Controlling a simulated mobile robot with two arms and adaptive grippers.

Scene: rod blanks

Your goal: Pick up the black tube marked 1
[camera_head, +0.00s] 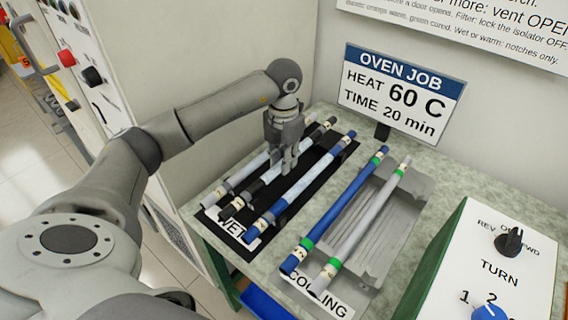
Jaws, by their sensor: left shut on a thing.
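The black tube (262,181) lies slanted on the black mat (284,208) at the WET label, between a grey tube (236,178) and a blue tube (300,186). It has black ends and pale bands; I cannot read a number on it. My left gripper (288,168) points down at the black tube's middle and is shut on it, hiding part of it. The tube looks to be still at the mat, in line with its neighbours; I cannot tell whether it is lifted. My right gripper is not in view.
Two green-banded tubes, one blue (333,211) and one grey (368,215), lie on the grey ribbed tray (408,205) at the COOLING label. An OVEN JOB sign (400,90) stands behind. A control box (500,255) is at right, a panelled cabinet (85,55) at left.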

